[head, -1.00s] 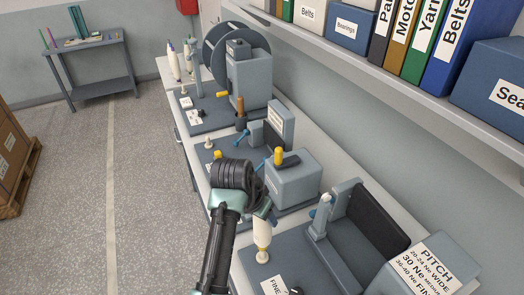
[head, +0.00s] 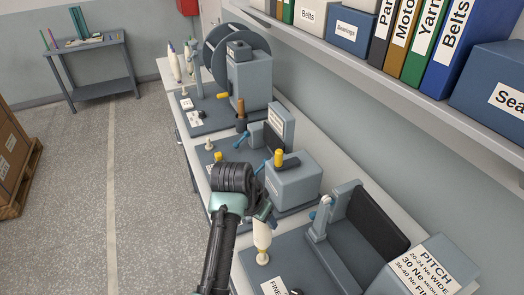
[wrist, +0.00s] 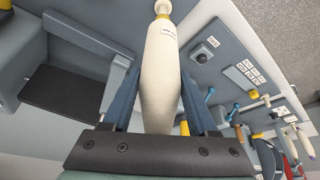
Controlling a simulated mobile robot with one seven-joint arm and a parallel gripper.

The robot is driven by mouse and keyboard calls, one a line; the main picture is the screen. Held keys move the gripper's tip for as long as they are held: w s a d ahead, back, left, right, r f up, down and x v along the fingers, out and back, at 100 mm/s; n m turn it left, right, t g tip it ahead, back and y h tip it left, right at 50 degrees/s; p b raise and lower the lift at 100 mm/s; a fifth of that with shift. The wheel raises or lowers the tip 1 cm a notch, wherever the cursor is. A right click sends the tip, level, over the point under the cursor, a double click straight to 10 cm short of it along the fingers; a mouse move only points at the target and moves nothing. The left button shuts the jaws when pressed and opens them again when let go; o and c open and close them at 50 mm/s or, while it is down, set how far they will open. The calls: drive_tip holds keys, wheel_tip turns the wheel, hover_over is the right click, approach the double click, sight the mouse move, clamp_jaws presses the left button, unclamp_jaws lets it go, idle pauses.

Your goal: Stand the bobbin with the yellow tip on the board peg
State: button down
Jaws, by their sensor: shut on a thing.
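My gripper (head: 263,211) is shut on a cream bobbin (head: 262,234), which hangs upright over the near board (head: 290,255). In the wrist view the bobbin (wrist: 160,80) lies between the two blue fingers, with a small label on its body. Its far end there, at the top edge, looks yellowish. In the head view a small pale yellow piece (head: 262,258) shows right at the bobbin's lower end, low on the board. I cannot tell whether this is the tip or the peg, or whether the bobbin is seated. The bobbin's upper end is hidden by my gripper.
A grey stand with a dark panel (head: 372,222) rises right of the bobbin. A box with a yellow knob (head: 293,180) stands behind it. Another board has a bare cream peg (head: 209,144). Several bobbins (head: 175,67) stand at the far end. A shelf overhangs the right side.

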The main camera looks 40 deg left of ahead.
drive_tip(key=shift+f, duration=0.25)
drive_tip(key=shift+f+b, duration=1.7)
drive_tip(key=shift+f, duration=0.85)
drive_tip(key=shift+c, duration=0.5)
unclamp_jaws()
drive_tip(key=shift+r, duration=0.15)
drive_tip(key=b+v, duration=0.1)
drive_tip(key=v, duration=1.1)
drive_tip(key=shift+s+r, duration=0.2)
drive_tip(key=shift+r, duration=0.15)
drive_tip(key=shift+d, duration=0.1)
